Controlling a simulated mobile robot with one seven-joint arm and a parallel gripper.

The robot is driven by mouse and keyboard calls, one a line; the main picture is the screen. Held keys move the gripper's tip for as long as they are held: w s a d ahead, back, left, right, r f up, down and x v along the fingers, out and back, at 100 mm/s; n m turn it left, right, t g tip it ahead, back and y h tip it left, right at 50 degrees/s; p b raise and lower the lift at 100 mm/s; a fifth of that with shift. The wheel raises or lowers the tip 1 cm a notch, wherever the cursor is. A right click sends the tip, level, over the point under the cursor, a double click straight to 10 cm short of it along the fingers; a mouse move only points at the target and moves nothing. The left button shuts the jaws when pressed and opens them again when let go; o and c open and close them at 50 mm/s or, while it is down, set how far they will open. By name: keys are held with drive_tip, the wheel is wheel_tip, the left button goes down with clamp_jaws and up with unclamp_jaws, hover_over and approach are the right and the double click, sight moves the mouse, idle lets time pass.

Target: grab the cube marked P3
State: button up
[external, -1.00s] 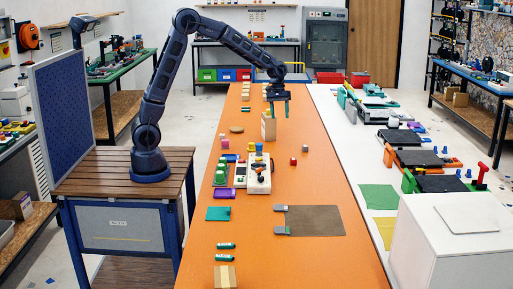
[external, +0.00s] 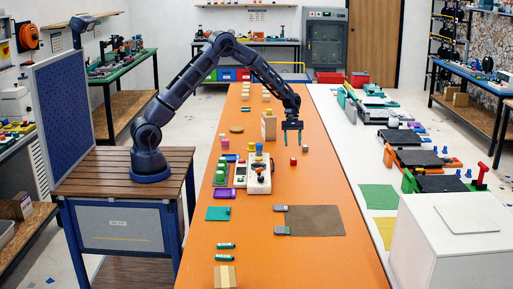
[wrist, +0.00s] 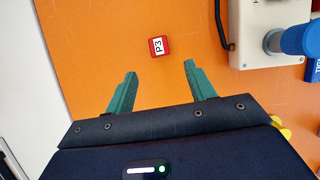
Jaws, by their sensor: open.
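The cube marked P3 (wrist: 159,46) is red with a white label on top, and it lies on the orange table in the wrist view. It also shows as a small red cube (external: 293,161) in the external view. My gripper (wrist: 157,70) is open and empty, its two green fingers spread apart. The cube lies beyond the fingertips, roughly in line with the gap between them, not between the fingers. In the external view my gripper (external: 291,144) hangs above the table, just above the cube in the picture.
A white control box (external: 259,178) with knobs stands left of the cube. A tan block (external: 269,127) stands behind it, and a small greyish cube (external: 305,148) lies close by. A brown mat (external: 315,220) lies nearer the camera. The table around the cube is mostly clear.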

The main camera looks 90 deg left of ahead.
sight(293, 161)
drive_tip(key=x, duration=0.8)
drive_tip(key=shift+d+f, duration=0.2)
drive_tip(key=shift+d, duration=0.2)
drive_tip(key=c, duration=1)
